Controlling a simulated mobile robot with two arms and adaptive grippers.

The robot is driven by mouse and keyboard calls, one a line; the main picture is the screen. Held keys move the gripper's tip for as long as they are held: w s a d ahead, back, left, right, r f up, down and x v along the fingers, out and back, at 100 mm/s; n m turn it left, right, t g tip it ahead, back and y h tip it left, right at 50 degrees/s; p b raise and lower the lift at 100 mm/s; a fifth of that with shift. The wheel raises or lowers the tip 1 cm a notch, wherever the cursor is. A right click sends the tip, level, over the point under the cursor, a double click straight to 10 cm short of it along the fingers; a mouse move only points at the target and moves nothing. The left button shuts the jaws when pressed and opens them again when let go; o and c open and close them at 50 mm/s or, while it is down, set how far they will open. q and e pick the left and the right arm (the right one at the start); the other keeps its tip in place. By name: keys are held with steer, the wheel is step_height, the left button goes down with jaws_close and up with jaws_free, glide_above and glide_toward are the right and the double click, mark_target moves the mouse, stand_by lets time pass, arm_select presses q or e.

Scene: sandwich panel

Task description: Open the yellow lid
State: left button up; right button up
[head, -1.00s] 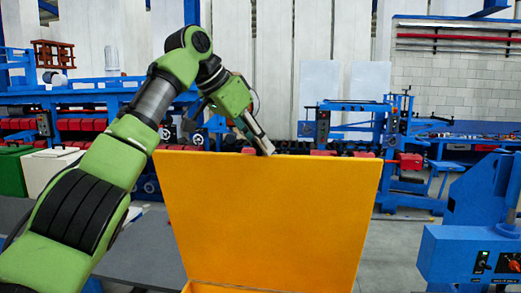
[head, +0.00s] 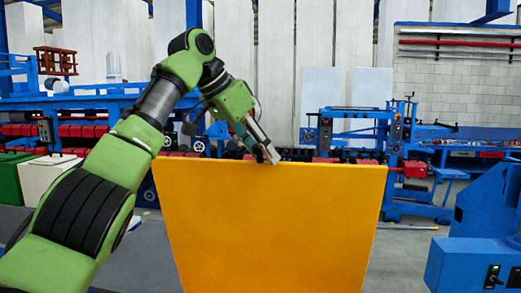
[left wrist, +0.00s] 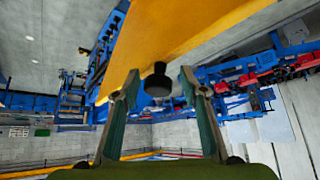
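The yellow lid (head: 275,225) stands up steeply in the middle of the head view, its broad face toward me. Its lower end is cut off by the bottom of the picture. My left gripper (head: 271,157) is at the lid's top edge. In the left wrist view the yellow lid (left wrist: 200,25) runs across the top, with a black knob (left wrist: 158,82) on it. The open fingers of my left gripper (left wrist: 162,80) stand on either side of the knob, with a gap on both sides. My right gripper is not in view.
A blue machine with buttons (head: 480,250) stands at the right front. Blue machinery (head: 350,130) with red parts stretches behind the lid. A white box (head: 50,175) and a green one stand at the left, partly behind my arm. Grey floor shows right of the lid.

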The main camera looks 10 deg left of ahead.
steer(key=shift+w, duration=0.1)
arm_select(q)
steer(key=shift+r, duration=0.15)
steer(key=v, duration=0.7)
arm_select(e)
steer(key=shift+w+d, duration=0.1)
arm_select(q)
steer(key=shift+a, duration=0.1)
